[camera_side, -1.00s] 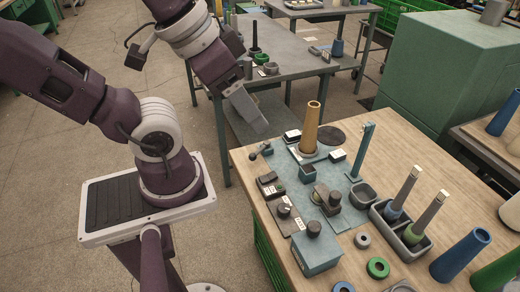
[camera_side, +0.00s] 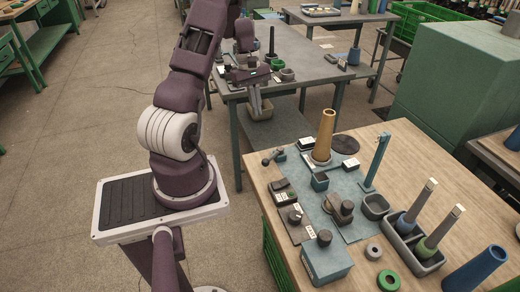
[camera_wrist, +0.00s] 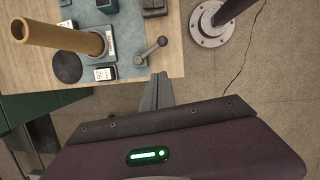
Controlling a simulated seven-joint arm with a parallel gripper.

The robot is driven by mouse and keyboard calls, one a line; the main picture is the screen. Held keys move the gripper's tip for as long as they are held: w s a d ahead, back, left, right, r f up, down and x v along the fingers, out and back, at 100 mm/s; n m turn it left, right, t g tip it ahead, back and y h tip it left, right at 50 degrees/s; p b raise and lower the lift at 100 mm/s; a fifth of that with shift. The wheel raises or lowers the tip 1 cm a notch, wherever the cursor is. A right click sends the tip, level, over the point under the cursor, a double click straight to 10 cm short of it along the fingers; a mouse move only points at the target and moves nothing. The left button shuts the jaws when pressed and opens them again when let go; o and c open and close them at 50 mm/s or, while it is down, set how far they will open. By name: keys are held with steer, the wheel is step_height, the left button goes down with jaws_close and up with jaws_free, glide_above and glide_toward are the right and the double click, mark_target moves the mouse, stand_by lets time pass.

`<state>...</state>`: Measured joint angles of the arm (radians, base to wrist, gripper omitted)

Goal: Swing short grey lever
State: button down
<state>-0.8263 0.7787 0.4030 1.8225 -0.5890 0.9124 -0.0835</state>
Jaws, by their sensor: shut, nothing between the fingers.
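The short grey lever (camera_side: 272,158) with its ball knob stands on the back left corner of the blue-grey plate on the wooden bench. In the wrist view the lever (camera_wrist: 152,51) slants, with its knob end up and right. My gripper (camera_side: 254,113) is shut and empty, beyond the bench's left edge, up and left of the lever in the side view. In the wrist view its fingertips (camera_wrist: 159,76) point toward the lever, just below it in the picture, apart from it.
A tall blue post (camera_side: 376,160) and several knobs and boxes share the plate. A grey table (camera_side: 300,65) stands behind my gripper.

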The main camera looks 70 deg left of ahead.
mark_target(273, 157)
steer(key=shift+n, duration=0.5)
steer(key=x, duration=0.4)
steer(key=s+a+x, duration=0.1)
steer(key=x, duration=0.3)
steer(key=s+a+x, duration=0.1)
steer(key=x, duration=0.3)
steer(key=shift+s+d+f, duration=0.15)
steer(key=shift+f, duration=0.45)
steer(key=d, duration=0.2)
steer(key=shift+w+d+f, duration=0.1)
steer(key=shift+w+d, duration=0.2)
steer(key=shift+w, duration=0.05)
steer(key=shift+w+d+f, duration=0.1)
steer(key=shift+d, duration=0.45)
